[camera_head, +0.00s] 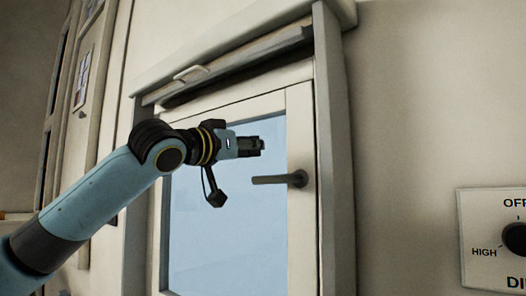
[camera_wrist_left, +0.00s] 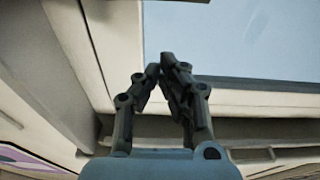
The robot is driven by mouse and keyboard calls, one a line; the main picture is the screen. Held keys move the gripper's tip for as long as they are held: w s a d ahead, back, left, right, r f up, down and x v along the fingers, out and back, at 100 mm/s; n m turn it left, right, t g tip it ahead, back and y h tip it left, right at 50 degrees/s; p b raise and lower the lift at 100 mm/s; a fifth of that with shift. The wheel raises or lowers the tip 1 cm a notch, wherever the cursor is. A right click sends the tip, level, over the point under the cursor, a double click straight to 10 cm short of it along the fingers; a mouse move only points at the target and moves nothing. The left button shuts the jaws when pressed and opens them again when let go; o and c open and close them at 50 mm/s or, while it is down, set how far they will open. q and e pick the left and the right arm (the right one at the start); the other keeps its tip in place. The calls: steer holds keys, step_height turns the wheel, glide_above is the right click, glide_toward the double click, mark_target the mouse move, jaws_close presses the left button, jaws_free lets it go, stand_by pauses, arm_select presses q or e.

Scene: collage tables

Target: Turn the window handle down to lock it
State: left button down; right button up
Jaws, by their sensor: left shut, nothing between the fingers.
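The window handle (camera_head: 280,180) is a dark grey lever on the right stile of the white window frame (camera_head: 301,235). It lies about level, its free end pointing left over the glass. My left gripper (camera_head: 262,145) is shut and empty, above the handle in the head view, in front of the pane's upper right part. A gap shows between the gripper and the handle. In the left wrist view my left gripper's fingertips (camera_wrist_left: 165,66) meet, with the frame and blue pane behind; the handle does not show there. My right gripper is out of view.
The blue glass pane (camera_head: 225,235) fills the frame's middle. A dark slatted part with a small light handle (camera_head: 190,73) runs across the window's top. A dial panel (camera_head: 492,238) is on the wall at the right. The wall between is bare.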

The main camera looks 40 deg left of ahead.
mark_target(266, 177)
arm_select(q)
steer(key=w, duration=0.1)
steer(key=w+p, duration=0.1)
steer(key=w, duration=0.2)
steer(key=shift+d+r+p, duration=0.1)
steer(key=shift+d+p, duration=0.15)
steer(key=shift+p, duration=0.1)
steer(key=f, duration=0.1)
steer(key=s+f, duration=0.1)
steer(key=f, duration=0.1)
steer(key=shift+f, duration=0.3)
steer(key=shift+a+f+n, duration=0.15)
steer(key=shift+f+n, duration=0.05)
steer(key=shift+n, duration=0.3)
